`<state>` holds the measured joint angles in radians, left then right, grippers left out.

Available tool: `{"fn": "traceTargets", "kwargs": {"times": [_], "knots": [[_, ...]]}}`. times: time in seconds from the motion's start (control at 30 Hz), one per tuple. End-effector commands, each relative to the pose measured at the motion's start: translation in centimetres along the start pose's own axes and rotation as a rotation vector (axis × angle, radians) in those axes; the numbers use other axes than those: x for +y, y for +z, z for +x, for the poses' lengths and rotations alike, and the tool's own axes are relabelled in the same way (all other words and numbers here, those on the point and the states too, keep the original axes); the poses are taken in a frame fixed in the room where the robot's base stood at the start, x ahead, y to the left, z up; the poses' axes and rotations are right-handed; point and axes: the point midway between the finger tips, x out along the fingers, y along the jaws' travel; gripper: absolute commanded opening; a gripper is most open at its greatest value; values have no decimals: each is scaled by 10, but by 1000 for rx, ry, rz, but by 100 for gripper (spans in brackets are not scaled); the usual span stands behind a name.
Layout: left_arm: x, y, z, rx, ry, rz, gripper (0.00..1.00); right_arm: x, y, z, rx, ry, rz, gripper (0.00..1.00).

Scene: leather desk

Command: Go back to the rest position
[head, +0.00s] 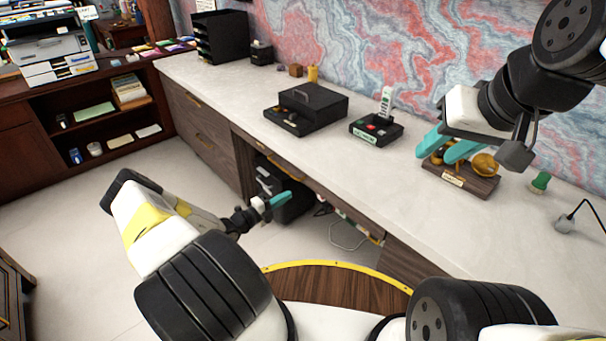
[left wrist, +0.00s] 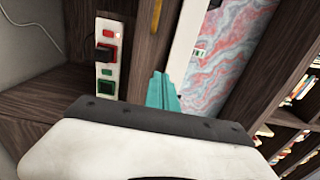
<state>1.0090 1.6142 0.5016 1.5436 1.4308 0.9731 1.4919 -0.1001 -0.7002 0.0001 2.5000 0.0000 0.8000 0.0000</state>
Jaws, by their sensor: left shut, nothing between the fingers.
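My left gripper (head: 281,199) is at the end of my left arm, low in front of the desk's open knee space. Its teal fingers are shut together with nothing between them; they also show shut in the left wrist view (left wrist: 162,92). My right gripper (head: 445,150) is over the desk top at the right. Its two teal fingers are apart, in front of a wooden stand with golden parts (head: 470,181). I cannot tell whether they touch it.
The pale desk top (head: 232,97) holds a black box (head: 313,105), a phone in a black tray (head: 376,130), a green-topped item (head: 541,181) and a small lamp (head: 565,224). A power strip (left wrist: 107,58) shows in the left wrist view. The floor at left is clear.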

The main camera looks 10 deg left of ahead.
Motion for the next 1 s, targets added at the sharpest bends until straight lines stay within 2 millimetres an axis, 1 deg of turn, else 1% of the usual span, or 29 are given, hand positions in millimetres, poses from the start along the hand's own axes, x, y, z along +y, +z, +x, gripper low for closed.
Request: {"fn": "traceTargets", "kwargs": {"times": [0.03, 0.13, 0.27, 0.37, 0.47, 0.57, 0.6, 0.67, 0.7, 0.87, 1.0], "knots": [[0, 1, -6, -1, 1, 0, 0, 0, 0, 0, 0, 0, 0, 36], [0, 0, -12, 1, 0, 0, 0, 0, 0, 0, 0, 0, 0, 36], [-1, -1, -15, 5, 0, 5, 0, 0, 0, 0, 0, 0, 0, 36], [-13, -3, -11, 44, 8, 63, 0, 0, 0, 0, 0, 0, 0, 36], [-40, -12, -4, 145, 24, 206, 0, 0, 0, 0, 0, 0, 0, 36], [-78, -28, 3, 294, 40, 421, 0, 0, 0, 0, 0, 0, 0, 36], [-94, -36, 5, 359, 44, 516, 0, 0, 0, 0, 0, 0, 0, 36], [-117, -48, 6, 455, 44, 656, 0, 0, 0, 0, 0, 0, 0, 36], [-131, -56, 6, 518, 43, 749, 0, 0, 0, 0, 0, 0, 0, 36], [-188, -89, 1, 763, 17, 1115, 0, 0, 0, 0, 0, 0, 0, 36], [-235, -116, -12, 966, -29, 1427, 0, 0, 0, 0, 0, 0, 0, 36]]}}
